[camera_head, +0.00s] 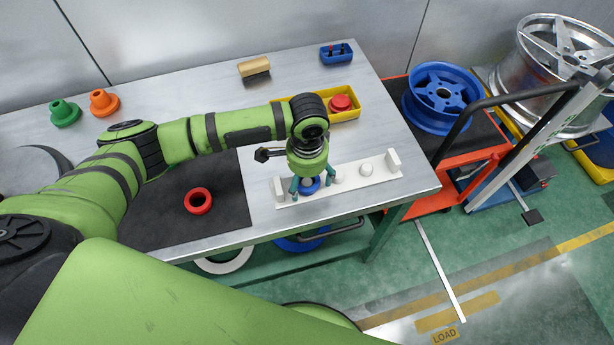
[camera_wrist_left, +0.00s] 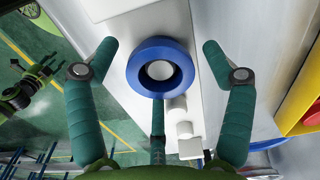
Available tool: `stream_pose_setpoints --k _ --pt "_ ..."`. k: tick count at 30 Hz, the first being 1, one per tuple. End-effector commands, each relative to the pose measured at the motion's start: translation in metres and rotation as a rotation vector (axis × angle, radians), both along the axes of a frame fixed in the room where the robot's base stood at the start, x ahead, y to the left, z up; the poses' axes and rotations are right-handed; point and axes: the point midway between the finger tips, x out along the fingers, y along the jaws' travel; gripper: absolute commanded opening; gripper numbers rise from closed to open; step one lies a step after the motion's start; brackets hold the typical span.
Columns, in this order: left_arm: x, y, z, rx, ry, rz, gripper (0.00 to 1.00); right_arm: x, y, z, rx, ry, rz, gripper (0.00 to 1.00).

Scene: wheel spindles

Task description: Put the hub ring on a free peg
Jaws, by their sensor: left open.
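A blue ring (camera_head: 310,187) sits around a peg of the white peg rack (camera_head: 297,199); in the wrist view the white peg top shows inside the blue ring (camera_wrist_left: 142,69). My left gripper (camera_head: 308,184) points down over the ring. Its fingers (camera_wrist_left: 160,62) are open, one on each side of the ring and apart from it. Two bare white pegs, the middle one (camera_head: 338,171) and the right one (camera_head: 366,170), stand on the rack. A red ring (camera_head: 188,203) lies flat on the black mat (camera_head: 160,228), left of the rack.
A yellow bin (camera_head: 347,116) with a red item stands behind the rack. A brush (camera_head: 254,68), a blue tray (camera_head: 337,54), and green (camera_head: 64,113) and orange (camera_head: 103,103) flanged parts stand farther back. A trolley with a blue wheel (camera_head: 440,98) is right of the table.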

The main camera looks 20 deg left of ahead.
Motion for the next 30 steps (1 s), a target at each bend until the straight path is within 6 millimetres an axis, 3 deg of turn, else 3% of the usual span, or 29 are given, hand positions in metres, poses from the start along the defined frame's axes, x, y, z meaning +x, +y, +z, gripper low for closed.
stream_pose_setpoints --k 5,15,21,30 --pt "0.001 0.0 0.012 -0.001 -0.004 0.0 0.82 -0.001 0.0 -0.002 0.0 0.001 0.001 0.4" --pt "0.001 -0.001 0.081 -0.002 -0.005 -0.001 0.82 -0.001 0.0 -0.01 0.001 0.001 0.001 0.4" --pt "0.001 -0.001 0.112 -0.001 -0.003 0.0 0.82 -0.001 0.0 -0.013 0.001 0.001 0.001 0.4" --pt "0.0 -0.001 0.124 -0.001 -0.001 0.001 0.82 -0.001 0.0 -0.013 0.001 0.0 0.0 0.4"
